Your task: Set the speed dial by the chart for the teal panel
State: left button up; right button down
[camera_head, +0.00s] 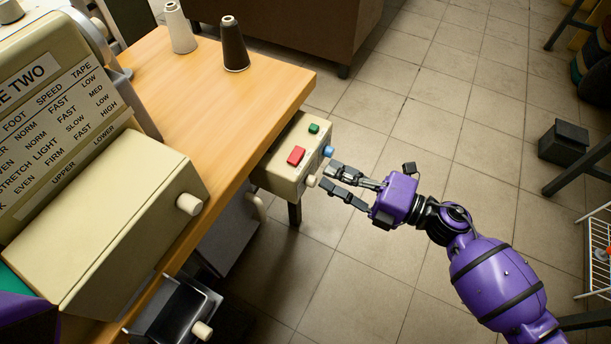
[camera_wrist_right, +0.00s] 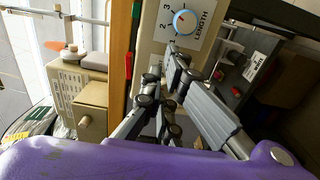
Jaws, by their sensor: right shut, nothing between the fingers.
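The chart (camera_head: 62,110) on the cream machine at left has FOOT, SPEED and TAPE columns; its left edge is cut off. A cream control box (camera_head: 287,178) hangs at the table edge, with a blue knob (camera_head: 328,151) and a cream knob (camera_head: 312,181) on its side. The wrist view shows a blue-rimmed dial (camera_wrist_right: 185,22) labelled LENGTH. No SPEED dial label is readable. A sliver of teal (camera_head: 14,284) shows at far left. My right gripper (camera_head: 327,174) is shut and empty, its fingertips close to the box's knobs. My left gripper is out of view.
The box also has a red button (camera_head: 296,156) and a green button (camera_head: 314,128). Two thread cones, white (camera_head: 180,28) and dark (camera_head: 235,46), stand on the wooden table (camera_head: 215,110). The tiled floor right of the box is mostly clear around my arm.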

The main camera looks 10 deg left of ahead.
jog(key=shift+v, duration=2.35)
